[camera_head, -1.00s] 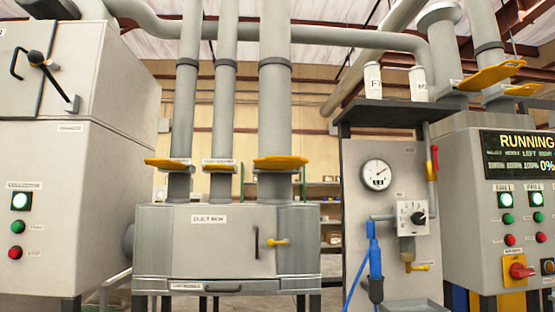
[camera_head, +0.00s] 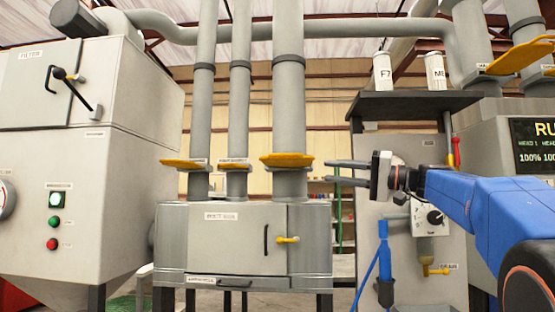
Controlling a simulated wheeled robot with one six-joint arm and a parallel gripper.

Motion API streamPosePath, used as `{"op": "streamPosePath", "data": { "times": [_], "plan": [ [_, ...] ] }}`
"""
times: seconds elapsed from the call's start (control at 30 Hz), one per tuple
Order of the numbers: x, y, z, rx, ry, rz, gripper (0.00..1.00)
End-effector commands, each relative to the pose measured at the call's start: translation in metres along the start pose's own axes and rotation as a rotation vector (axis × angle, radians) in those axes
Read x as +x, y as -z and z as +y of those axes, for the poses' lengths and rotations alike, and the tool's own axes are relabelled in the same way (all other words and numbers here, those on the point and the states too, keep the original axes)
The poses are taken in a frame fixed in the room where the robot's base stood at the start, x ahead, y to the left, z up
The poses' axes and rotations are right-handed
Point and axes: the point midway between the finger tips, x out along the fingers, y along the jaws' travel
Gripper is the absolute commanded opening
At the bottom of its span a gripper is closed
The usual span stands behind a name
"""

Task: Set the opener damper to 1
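Three grey vertical pipes above the duct box (camera_head: 220,235) each carry a damper with a flat yellow handle: left (camera_head: 183,164), middle (camera_head: 233,166) and right (camera_head: 287,160). Their small labels are too blurred to read, so I cannot tell which is the opener damper. Another yellow damper handle (camera_head: 520,56) is on the ducts at the upper right. My gripper (camera_head: 328,172) points left, with its two fingers apart and nothing between them. In the picture it is just right of the right damper handle, apart from it.
A grey filter cabinet (camera_head: 110,160) stands at the left. A panel (camera_head: 400,150) with a dark shelf (camera_head: 415,104), two white canisters, a dial knob (camera_head: 434,217) and a blue hose tool (camera_head: 384,265) stands behind my arm. A control cabinet is at the right edge.

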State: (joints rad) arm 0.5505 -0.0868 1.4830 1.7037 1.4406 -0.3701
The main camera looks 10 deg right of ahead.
Motion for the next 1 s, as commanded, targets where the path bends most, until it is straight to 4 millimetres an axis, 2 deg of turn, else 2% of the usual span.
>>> {"op": "streamPosePath", "data": {
  "times": [0.03, 0.1, 0.23, 0.37, 1.0],
  "plan": [
    [-0.004, 0.01, -0.006, -0.01, 0.024, 0.011, 0.28],
    [-0.006, 0.018, -0.012, -0.02, 0.048, 0.019, 0.28],
    [-0.003, 0.022, -0.016, -0.025, 0.062, 0.022, 0.28],
    [0.011, 0.021, -0.016, -0.024, 0.061, 0.02, 0.28],
    [0.111, 0.022, -0.022, -0.022, 0.061, 0.019, 0.28]
  ]
}}
